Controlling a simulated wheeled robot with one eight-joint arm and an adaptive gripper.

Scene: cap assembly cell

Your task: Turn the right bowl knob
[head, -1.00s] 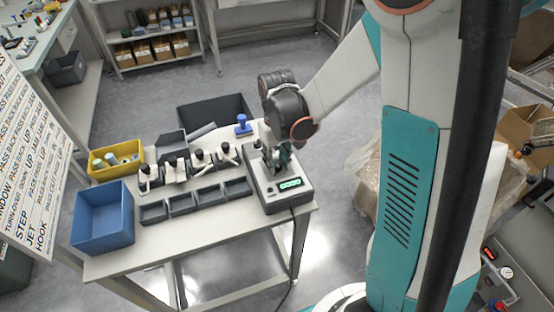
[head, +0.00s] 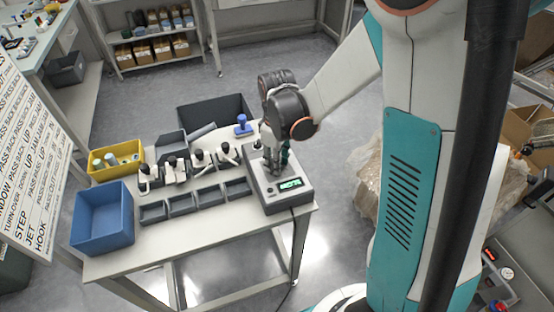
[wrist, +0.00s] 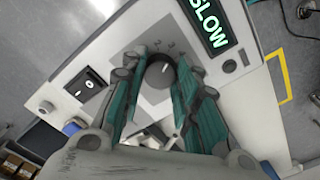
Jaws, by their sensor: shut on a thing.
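The knob (wrist: 159,74) is dark and round with a pale pointer line. It sits on a light panel with printed numbers beside it, on top of the grey control box (head: 300,203). The box's green display (wrist: 208,22) reads "SLOW" in the wrist view. My gripper (head: 274,165) points down over the box. In the wrist view its teal-padded fingers (wrist: 157,82) stand on either side of the knob, shut on it. In the head view the knob is hidden by the fingers.
A rocker switch (wrist: 87,84) is beside the knob. Left of the box are grey trays (head: 181,206), several white-handled tools, a blue bin (head: 101,239) and a yellow bin (head: 104,172). A blue stamp-like object (head: 242,126) stands behind. The table front is clear.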

